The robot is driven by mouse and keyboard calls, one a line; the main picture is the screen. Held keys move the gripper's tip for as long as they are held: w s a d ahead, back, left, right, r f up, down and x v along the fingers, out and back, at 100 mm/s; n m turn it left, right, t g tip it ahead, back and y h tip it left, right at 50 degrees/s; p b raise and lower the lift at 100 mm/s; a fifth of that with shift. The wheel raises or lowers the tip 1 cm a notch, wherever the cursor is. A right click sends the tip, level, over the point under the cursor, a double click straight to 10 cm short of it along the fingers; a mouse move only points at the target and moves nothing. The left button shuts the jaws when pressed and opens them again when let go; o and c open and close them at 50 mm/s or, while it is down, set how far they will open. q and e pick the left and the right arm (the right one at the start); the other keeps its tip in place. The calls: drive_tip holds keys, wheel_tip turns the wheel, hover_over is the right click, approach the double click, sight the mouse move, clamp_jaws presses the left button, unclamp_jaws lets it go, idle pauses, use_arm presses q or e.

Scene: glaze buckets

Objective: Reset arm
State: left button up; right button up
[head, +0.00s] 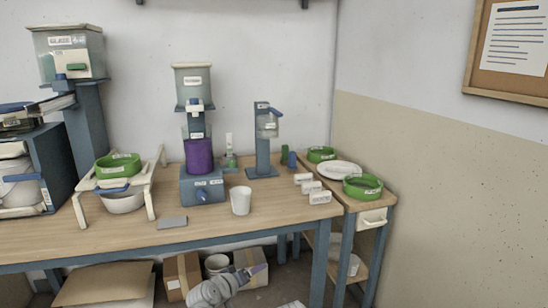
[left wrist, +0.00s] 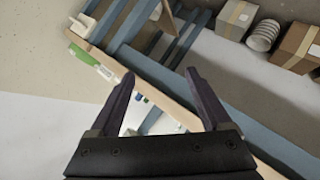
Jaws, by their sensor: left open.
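My left gripper (head: 257,269) is low at the front, below the level of the bench top, in front of the boxes on the floor in the head view. In the left wrist view my left gripper (left wrist: 160,74) has its two dark purple fingers spread wide, with nothing held between them. Beyond the fingers that view shows a tilted view of the bench's blue frame (left wrist: 152,72) and wooden edge. My right gripper is in neither view.
The wooden bench (head: 265,222) holds a purple container (head: 199,155) on a blue stand, a white cup (head: 240,200) and a white rack (head: 150,200) with a green ring (head: 118,166). A side table (head: 375,205) stands right. Cardboard boxes (head: 182,275) stand below.

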use_arm(q)
drive_tip(key=s+a+f+m+g+y, duration=0.1)
drive_tip(key=s+a+f+g+y, duration=0.1)
drive_tip(key=s+a+f+g, duration=0.3)
drive_tip(key=s+a+f+m+g+y, duration=0.1)
drive_tip(key=s+a+f+g+y, duration=0.15)
drive_tip(key=s, duration=0.45)
drive_tip(key=s+a+f+m+g+y, duration=0.1)
drive_tip(key=s+a+f+g, duration=0.2)
drive_tip(key=s+f, duration=0.25)
drive_tip(key=s+d+m+g+y, duration=0.15)
drive_tip(key=s+d+m, duration=0.35)
drive_tip(key=d, duration=0.7)
wheel_tip(320, 180, up, 28)
drive_tip(key=s+p, duration=0.1)
drive_tip(key=p, duration=2.6)
drive_tip(key=shift+a+n, duration=0.3)
drive_tip(key=shift+n, duration=0.1)
